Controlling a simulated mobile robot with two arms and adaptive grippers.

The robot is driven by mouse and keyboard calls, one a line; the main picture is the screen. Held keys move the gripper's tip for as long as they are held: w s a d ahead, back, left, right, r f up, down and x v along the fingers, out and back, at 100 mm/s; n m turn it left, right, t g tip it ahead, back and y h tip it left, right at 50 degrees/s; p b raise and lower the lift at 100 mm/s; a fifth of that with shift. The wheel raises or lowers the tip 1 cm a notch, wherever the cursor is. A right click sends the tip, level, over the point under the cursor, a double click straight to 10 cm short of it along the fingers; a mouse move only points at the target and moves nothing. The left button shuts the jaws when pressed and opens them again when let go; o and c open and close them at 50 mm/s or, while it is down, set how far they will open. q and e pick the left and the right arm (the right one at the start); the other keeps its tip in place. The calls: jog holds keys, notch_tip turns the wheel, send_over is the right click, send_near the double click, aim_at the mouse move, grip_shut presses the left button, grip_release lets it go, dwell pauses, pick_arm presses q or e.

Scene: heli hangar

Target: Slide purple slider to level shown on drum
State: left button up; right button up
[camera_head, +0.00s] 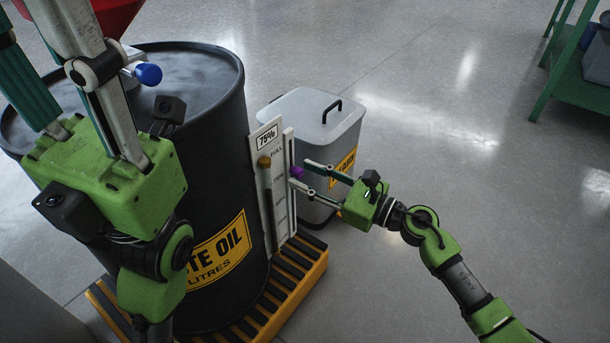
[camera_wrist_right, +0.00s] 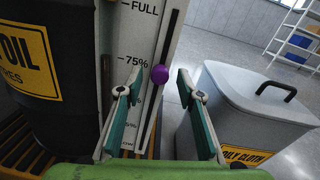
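The purple slider (camera_head: 297,172) is a small round knob on a dark vertical slot at the right of the white gauge board (camera_head: 268,135) on the waste oil drum (camera_head: 205,110). The board's top label looks like 78%, small and hard to read. In the right wrist view the purple slider (camera_wrist_right: 160,74) shows close to the 75% mark, slightly lower in the picture. My right gripper (camera_head: 305,174) is open, its fingertips on either side of the knob; contact cannot be told.
An orange-brown knob (camera_head: 264,162) sits on the gauge's left bar. A grey lidded bin (camera_head: 310,115) stands just behind the right gripper. The drum stands on a yellow-edged slatted pallet (camera_head: 295,290). A green bench (camera_head: 575,85) is at upper right. The floor at right is clear.

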jog(key=v, duration=1.1)
jog(key=shift+f, duration=0.1)
